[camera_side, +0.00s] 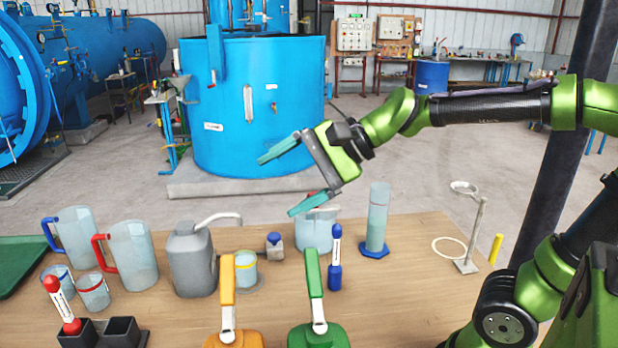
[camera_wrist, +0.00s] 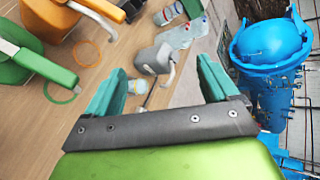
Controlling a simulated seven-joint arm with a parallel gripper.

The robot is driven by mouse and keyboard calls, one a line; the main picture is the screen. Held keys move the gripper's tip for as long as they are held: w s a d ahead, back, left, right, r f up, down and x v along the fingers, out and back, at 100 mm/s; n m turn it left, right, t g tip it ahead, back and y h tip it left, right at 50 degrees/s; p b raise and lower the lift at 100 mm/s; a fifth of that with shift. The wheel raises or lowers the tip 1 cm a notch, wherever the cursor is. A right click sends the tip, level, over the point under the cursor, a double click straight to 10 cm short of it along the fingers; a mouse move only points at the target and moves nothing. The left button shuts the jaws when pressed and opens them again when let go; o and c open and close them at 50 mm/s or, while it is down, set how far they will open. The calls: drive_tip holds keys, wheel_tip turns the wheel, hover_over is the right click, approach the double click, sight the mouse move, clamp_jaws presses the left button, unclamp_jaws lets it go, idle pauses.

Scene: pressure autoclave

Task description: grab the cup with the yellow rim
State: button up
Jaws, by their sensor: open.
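The cup with the yellow rim (camera_side: 245,269) is a small clear cup with bluish contents. It stands upright on the wooden table, partly hidden behind the orange container's handle. In the wrist view a small clear cup with a yellowish rim (camera_wrist: 138,88) shows beside my left-hand finger, partly hidden by it. My gripper (camera_side: 279,186) is tilted in the air above the back of the table, up and to the right of the cup. Its teal fingers (camera_wrist: 160,68) are spread wide with nothing between them.
Orange (camera_side: 236,341) and green (camera_side: 318,338) containers stand in front. A clear beaker (camera_side: 315,232) and a graduated cylinder (camera_side: 377,218) stand farther right.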

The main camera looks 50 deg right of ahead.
sight(241, 271)
drive_tip(key=w+d+f+m+t+h, duration=0.1)
drive_tip(key=w+d+f+m+t, duration=0.15)
drive_tip(key=w+m, duration=0.55)
drive_tip(key=w+d+f+m+t+h, duration=0.15)
drive_tip(key=w+d+m, duration=0.3)
drive_tip(key=m, duration=0.55)
drive_tip(key=f, duration=1.7)
drive_tip(key=a+f, duration=0.1)
drive_tip(key=f, duration=0.7)
drive_tip(key=shift+w+f, duration=0.3)
drive_tip(key=shift+w, duration=0.05)
drive_tip(key=shift+w+f, duration=0.15)
drive_tip(key=shift+f, duration=0.05)
drive_tip(key=x, duration=0.7)
drive_tip(key=shift+w, duration=0.1)
drive_tip(key=c, duration=1.1)
drive_tip(key=shift+c, duration=0.2)
